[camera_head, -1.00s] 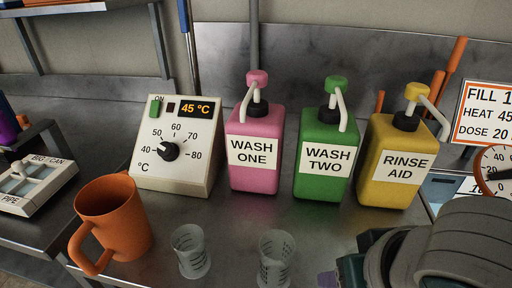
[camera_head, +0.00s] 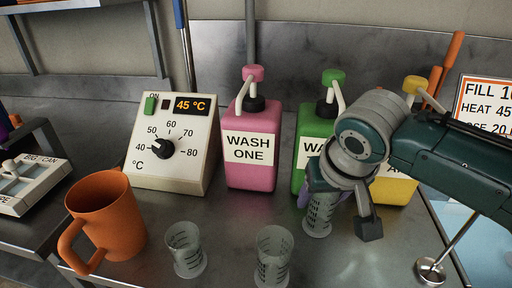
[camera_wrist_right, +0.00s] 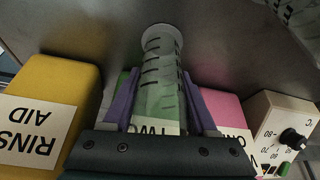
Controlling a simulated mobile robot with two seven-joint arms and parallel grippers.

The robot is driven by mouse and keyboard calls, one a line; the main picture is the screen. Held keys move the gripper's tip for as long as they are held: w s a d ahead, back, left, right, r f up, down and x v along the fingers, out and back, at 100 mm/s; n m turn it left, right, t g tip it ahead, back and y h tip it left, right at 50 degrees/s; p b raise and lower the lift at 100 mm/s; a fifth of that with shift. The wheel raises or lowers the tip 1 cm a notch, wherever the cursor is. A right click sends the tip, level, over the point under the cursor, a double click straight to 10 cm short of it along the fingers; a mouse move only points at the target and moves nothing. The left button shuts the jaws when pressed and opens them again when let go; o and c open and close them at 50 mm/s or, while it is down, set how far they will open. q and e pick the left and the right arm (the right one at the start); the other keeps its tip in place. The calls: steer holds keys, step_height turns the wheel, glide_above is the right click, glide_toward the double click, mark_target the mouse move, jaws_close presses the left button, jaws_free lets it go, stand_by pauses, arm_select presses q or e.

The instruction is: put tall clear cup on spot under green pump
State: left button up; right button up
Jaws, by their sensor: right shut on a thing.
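My right gripper (camera_head: 316,188) has purple fingers and is shut on a tall clear cup (camera_head: 319,218) with dark measuring marks. It holds the cup upright in front of the green WASH TWO pump bottle (camera_head: 308,125). I cannot tell whether the cup's base touches the counter. In the right wrist view the cup (camera_wrist_right: 161,70) sits between both fingers (camera_wrist_right: 160,108), with the green bottle behind it. My forearm and wrist hide much of the green bottle's label and the spot under its spout. My left gripper is not in view.
Two other clear cups (camera_head: 186,250) (camera_head: 274,258) stand at the front of the counter. An orange mug (camera_head: 104,222) is at left. A pink WASH ONE bottle (camera_head: 251,150) stands left of the green one; a yellow bottle (camera_head: 398,190) stands right, partly hidden. A temperature box (camera_head: 172,145) stands behind the mug.

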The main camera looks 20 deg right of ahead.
steer(key=o, duration=1.3)
steer(key=shift+f, duration=0.1)
steer(key=shift+r, duration=0.3)
steer(key=p+v, duration=0.4)
steer(key=v, duration=0.7)
steer(key=s+a+n, duration=0.1)
steer(key=s+n, duration=0.1)
steer(key=s, duration=0.3)
steer(key=s+a+n+y, duration=0.1)
steer(key=s+a+n, duration=0.1)
steer(key=s, duration=0.4)
steer(key=s+a+f+n+g, duration=0.1)
steer(key=s+n, duration=0.1)
steer(key=s, duration=0.4)
steer(key=shift+a+y, duration=0.3)
steer(key=shift+y, duration=0.1)
